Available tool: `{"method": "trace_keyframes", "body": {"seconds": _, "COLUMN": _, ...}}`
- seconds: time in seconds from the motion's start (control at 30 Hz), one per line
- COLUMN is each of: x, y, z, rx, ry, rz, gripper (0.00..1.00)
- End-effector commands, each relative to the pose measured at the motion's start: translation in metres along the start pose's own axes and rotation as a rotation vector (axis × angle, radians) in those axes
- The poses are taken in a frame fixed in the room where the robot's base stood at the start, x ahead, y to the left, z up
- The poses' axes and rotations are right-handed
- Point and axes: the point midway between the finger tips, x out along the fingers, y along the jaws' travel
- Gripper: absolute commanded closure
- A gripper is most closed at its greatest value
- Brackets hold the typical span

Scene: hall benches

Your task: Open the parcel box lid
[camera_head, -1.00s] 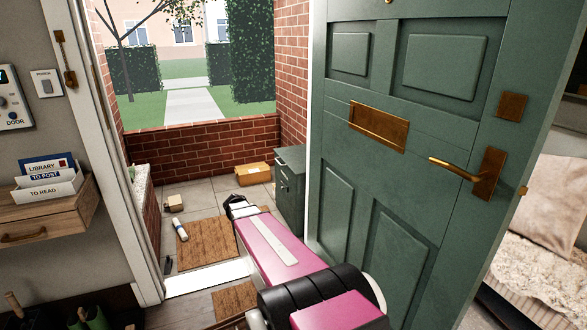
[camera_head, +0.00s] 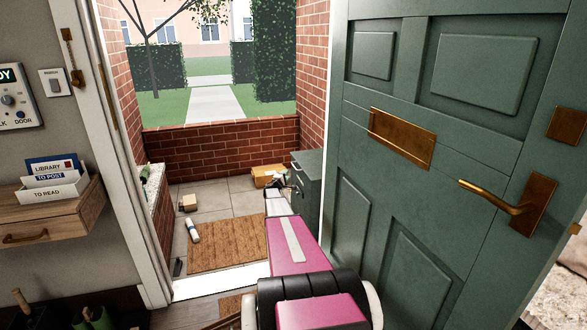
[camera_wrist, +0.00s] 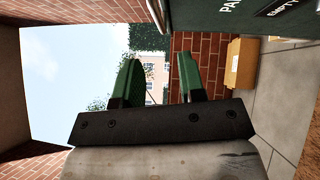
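The parcel box (camera_head: 312,196) is a dark grey-green cabinet on the porch floor, against the right wall beside the open front door. Its flat lid (camera_head: 307,160) looks closed. In the wrist view, turned sideways, the parcel box (camera_wrist: 218,18) shows at the top right with partly visible lettering and an "EMPTY" label. My gripper (camera_head: 277,177) is at the left front of the box, near its upper part. In the wrist view my gripper's two green fingers (camera_wrist: 160,80) stand apart with nothing between them. I cannot tell whether they touch the box.
The green front door (camera_head: 440,150) stands open close on the right. The left door frame (camera_head: 133,190) bounds the doorway. A cardboard parcel (camera_head: 265,175) lies behind my gripper. A small box (camera_head: 188,202) and a white roll (camera_head: 193,231) lie left, near the doormat (camera_head: 230,245).

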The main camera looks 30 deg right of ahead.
Motion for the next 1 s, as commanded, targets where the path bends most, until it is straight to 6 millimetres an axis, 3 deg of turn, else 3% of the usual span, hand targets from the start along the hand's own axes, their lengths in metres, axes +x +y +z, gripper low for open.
{"method": "trace_keyframes", "body": {"seconds": 0.27, "x": 0.024, "y": -0.001, "z": 0.000, "rx": -0.004, "ry": 0.001, "rz": 0.004, "gripper": 0.63}}
{"method": "trace_keyframes", "body": {"seconds": 0.7, "x": 0.097, "y": -0.001, "z": -0.001, "rx": -0.003, "ry": 0.001, "rz": 0.002, "gripper": 0.63}}
{"method": "trace_keyframes", "body": {"seconds": 1.0, "x": 0.108, "y": 0.000, "z": 0.000, "rx": -0.004, "ry": 0.002, "rz": 0.002, "gripper": 0.63}}
